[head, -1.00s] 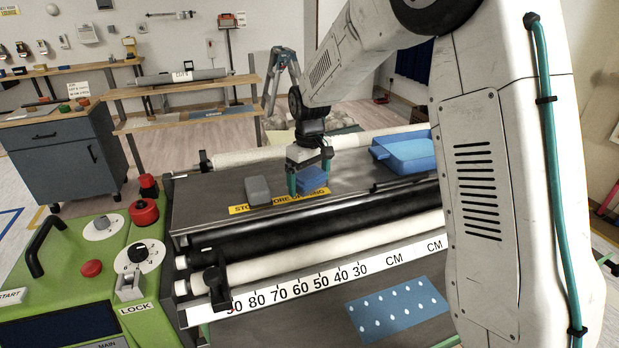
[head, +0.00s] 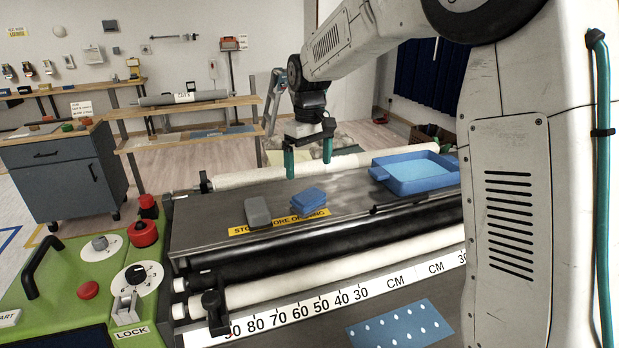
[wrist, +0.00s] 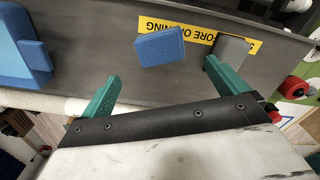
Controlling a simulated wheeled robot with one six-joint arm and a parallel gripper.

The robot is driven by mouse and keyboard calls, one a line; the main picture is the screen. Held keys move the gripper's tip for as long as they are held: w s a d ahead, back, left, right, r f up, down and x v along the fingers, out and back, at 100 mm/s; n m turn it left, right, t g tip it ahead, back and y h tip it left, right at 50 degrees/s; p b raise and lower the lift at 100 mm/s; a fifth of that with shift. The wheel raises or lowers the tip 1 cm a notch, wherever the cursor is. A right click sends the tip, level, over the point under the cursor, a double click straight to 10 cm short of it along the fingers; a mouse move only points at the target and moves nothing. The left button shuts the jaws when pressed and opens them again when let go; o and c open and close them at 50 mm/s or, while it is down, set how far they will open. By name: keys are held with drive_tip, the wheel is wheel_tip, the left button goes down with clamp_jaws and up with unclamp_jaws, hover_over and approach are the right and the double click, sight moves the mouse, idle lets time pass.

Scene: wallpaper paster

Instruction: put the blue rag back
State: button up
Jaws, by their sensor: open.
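The blue rag (head: 308,201) is a small blue block-shaped piece lying on the dark machine top, beside the yellow warning label (head: 278,222). In the wrist view the rag (wrist: 160,47) lies beyond the fingertips, between their lines and apart from them. My gripper (head: 308,172) is open and empty, above and slightly behind the rag. Its green fingers (wrist: 160,80) are spread wide in the wrist view. A grey block (head: 257,212) lies just left of the rag.
A blue tray (head: 380,174) stands on the machine top to the right. A white roller (head: 240,178) runs behind, and a dark roller (head: 350,234) in front. The green control panel (head: 75,290) with red knobs is at left.

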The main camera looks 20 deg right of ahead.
drive_tip(key=s+d+r+m, duration=0.1)
drive_tip(key=s+r, duration=0.2)
drive_tip(key=s, duration=0.5)
drive_tip(key=s+d+r+m, duration=0.1)
drive_tip(key=s+r, duration=0.3)
drive_tip(key=s, duration=0.4)
drive_tip(key=s+f+m, duration=0.1)
drive_tip(key=s+f, duration=0.1)
drive_tip(key=s, duration=0.9)
drive_tip(key=s+d+f+m+t, duration=0.1)
drive_tip(key=s+f, duration=0.2)
drive_tip(key=s, duration=0.8)
drive_tip(key=shift+m, duration=0.3)
